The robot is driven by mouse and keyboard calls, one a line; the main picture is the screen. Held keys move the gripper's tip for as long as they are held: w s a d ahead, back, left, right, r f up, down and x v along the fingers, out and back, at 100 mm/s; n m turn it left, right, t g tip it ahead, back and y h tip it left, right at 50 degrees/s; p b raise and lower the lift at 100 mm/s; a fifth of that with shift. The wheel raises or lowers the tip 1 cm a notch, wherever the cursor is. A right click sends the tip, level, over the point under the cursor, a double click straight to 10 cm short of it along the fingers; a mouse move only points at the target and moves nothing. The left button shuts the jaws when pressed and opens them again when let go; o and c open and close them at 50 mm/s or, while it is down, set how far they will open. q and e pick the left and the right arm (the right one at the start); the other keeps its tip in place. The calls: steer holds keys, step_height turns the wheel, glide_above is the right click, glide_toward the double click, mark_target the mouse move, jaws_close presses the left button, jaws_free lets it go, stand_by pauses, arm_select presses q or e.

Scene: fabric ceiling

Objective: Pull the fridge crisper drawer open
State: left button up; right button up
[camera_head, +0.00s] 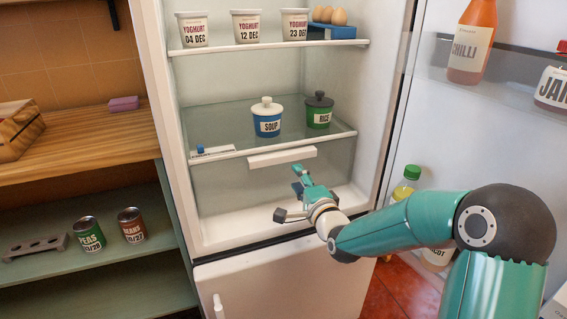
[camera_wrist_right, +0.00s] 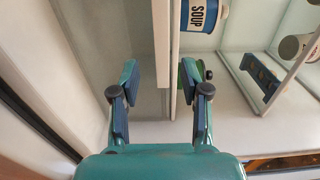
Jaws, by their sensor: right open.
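The crisper drawer (camera_head: 225,190) is the pale, clear-fronted bin at the bottom of the open fridge, under the lower shelf. It looks pushed in. Its white bar handle (camera_head: 282,157) runs along the top of its front. In the right wrist view the handle (camera_wrist_right: 161,45) shows as a pale upright bar, its end near the gap between the fingers. My right gripper (camera_head: 292,192) is open and empty, just in front of the drawer and below the handle. It also shows in the right wrist view (camera_wrist_right: 158,82), with its fingers apart. My left gripper is out of view.
Just above, the lower shelf (camera_head: 240,147) holds a blue soup jar (camera_head: 267,118) and a green rice jar (camera_head: 319,111). The open fridge door (camera_head: 411,147) with bottles stands to the right. Cans (camera_head: 89,234) and wooden shelving are at the left.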

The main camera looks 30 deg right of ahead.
mark_target(284, 160)
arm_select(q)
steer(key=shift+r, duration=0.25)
arm_select(e)
steer(key=x, duration=0.9)
steer(key=shift+w, duration=0.25)
